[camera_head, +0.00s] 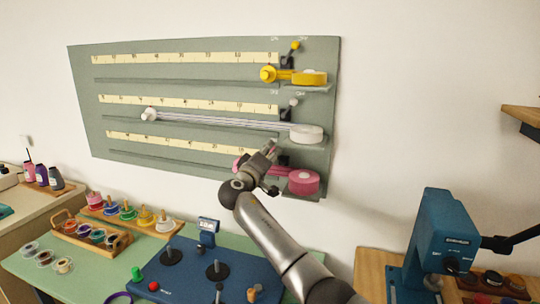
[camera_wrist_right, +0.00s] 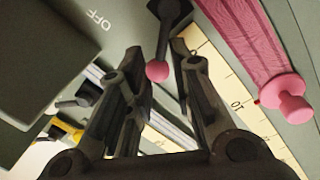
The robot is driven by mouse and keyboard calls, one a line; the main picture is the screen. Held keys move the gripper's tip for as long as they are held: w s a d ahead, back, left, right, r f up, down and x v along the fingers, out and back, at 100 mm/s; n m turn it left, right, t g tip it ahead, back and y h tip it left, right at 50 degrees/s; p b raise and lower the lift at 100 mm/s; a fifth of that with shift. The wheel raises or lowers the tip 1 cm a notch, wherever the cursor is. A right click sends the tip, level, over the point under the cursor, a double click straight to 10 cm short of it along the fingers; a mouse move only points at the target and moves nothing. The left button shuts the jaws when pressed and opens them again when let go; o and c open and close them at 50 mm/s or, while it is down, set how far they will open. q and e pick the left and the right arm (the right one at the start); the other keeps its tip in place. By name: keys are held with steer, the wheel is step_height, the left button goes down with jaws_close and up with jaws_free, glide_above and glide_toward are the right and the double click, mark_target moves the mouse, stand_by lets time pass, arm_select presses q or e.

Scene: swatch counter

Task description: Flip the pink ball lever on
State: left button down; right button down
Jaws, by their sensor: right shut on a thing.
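The pink ball lever shows in the right wrist view as a small pink ball (camera_wrist_right: 157,70) on a dark stem rising to a dark base. The ball sits between the two fingers of my right gripper (camera_wrist_right: 158,58), which is shut on the lever. An "OFF" label (camera_wrist_right: 97,20) is on the panel left of the lever in that view. In the head view my right gripper (camera_head: 268,152) is at the lowest row of the grey-green wall panel (camera_head: 85,70), hiding the pink lever. My left gripper is not in view.
A pink reel (camera_head: 303,182) is close beside my right gripper, and a pink knob (camera_wrist_right: 285,98) shows in the wrist view. Above are a white reel (camera_head: 307,133) and a yellow reel (camera_head: 310,78). Below, a blue board (camera_head: 190,280) and spool trays crowd the counter.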

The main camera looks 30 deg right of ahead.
steer(key=shift+d+f, duration=0.1)
steer(key=shift+f, duration=0.05)
steer(key=c, duration=1.3)
jaws_free()
steer(key=shift+o, duration=0.2)
steer(key=r+v, duration=0.1)
steer(key=v, duration=1.1)
steer(key=shift+f, duration=0.45)
